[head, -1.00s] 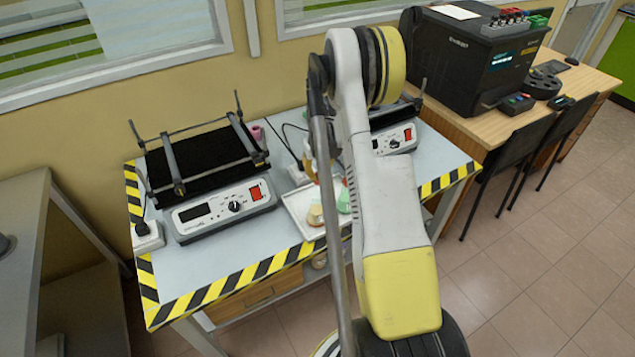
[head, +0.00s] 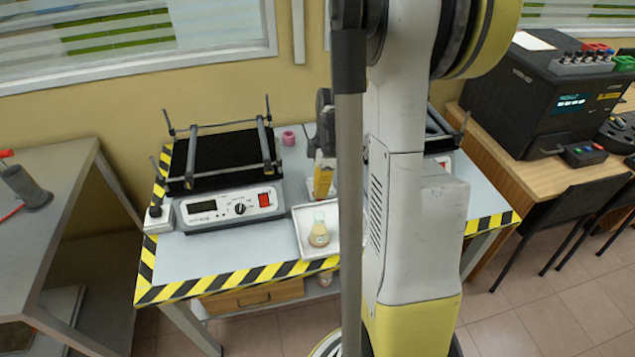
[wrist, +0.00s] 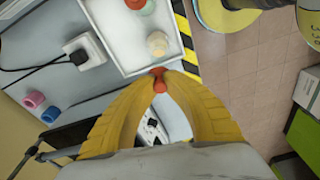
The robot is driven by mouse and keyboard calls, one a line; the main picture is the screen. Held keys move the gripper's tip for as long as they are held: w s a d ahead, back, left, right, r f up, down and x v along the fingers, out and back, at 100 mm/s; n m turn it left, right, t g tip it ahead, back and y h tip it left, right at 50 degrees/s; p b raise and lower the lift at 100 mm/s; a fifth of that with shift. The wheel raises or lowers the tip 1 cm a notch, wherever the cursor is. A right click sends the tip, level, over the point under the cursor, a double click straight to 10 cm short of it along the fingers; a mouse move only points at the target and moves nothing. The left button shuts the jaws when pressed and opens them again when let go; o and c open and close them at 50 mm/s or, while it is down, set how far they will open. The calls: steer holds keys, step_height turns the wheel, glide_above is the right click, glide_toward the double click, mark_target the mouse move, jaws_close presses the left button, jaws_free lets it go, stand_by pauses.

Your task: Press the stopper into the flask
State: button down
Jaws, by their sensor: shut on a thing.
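My gripper (wrist: 157,78) has its yellow fingers closed at the tips on a small red-orange piece, the stopper (wrist: 157,85), which shows at and just behind the fingertips. In the head view the gripper (head: 323,182) is partly hidden by my arm, and the stopper cannot be made out. A flask (head: 320,232) with yellowish contents stands upright on the white tray (head: 303,236). In the wrist view this or a similar flask (wrist: 157,43) is just beyond the fingertips, apart from them in the picture. Another flask (wrist: 136,3) is cut off at the top edge.
A hotplate-like device (head: 230,208) with a black top and raised bars stands left of the tray. A pink piece (wrist: 50,115) and a blue piece (wrist: 34,100) lie near a white power socket (wrist: 86,50). My arm hides the bench's right part. The bench front left is clear.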

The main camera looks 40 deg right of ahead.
steer(key=shift+a+f+b, duration=0.15)
steer(key=shift+f+b, duration=0.3)
steer(key=shift+f, duration=0.2)
step_height(320, 180, down, 5)
steer(key=b, duration=0.4)
steer(key=shift+f+b, duration=0.2)
steer(key=shift+b, duration=0.2)
stand_by(1.7)
stand_by(0.4)
steer(key=c, duration=0.9)
jaws_free()
steer(key=shift+c, duration=0.2)
steer(key=shift+r+p, duration=2.6)
steer(key=shift+r, duration=0.95)
